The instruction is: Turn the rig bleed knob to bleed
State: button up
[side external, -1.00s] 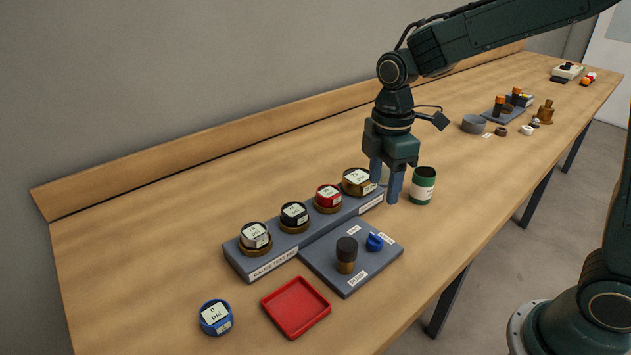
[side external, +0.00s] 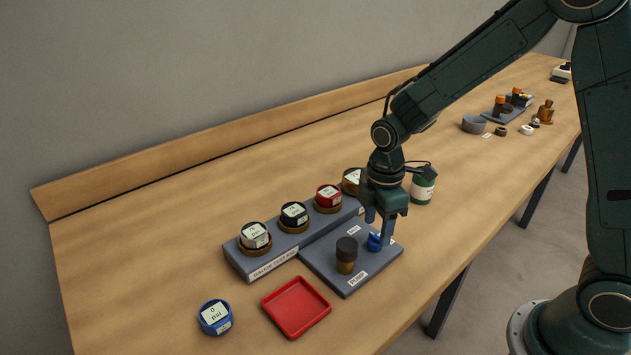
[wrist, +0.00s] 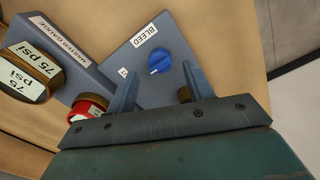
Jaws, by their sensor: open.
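The blue bleed knob (side external: 374,243) stands on the flat grey plate (side external: 335,270) of the rig. In the wrist view the knob (wrist: 158,61) has a white pointer mark at its lower left, turned away from the BLEED label (wrist: 145,33). A second label (wrist: 123,72) beside it is partly hidden by a finger. My gripper (side external: 378,232) is open just above the knob. In the wrist view the fingers of my gripper (wrist: 159,66) lie to either side of the knob, apart from it; their height over the plate is unclear.
The black-topped pump handle (side external: 346,252) stands close left of the knob. Behind is the gauge rest (side external: 268,262) with several gauges. A red tray (side external: 296,307) and a blue gauge (side external: 215,317) lie in front. A green can (side external: 422,189) stands behind my gripper.

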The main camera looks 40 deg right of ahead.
aim_at(376, 236)
jog(key=shift+f, duration=1.7)
jog(key=c, duration=0.9)
jog(key=shift+c, duration=0.2)
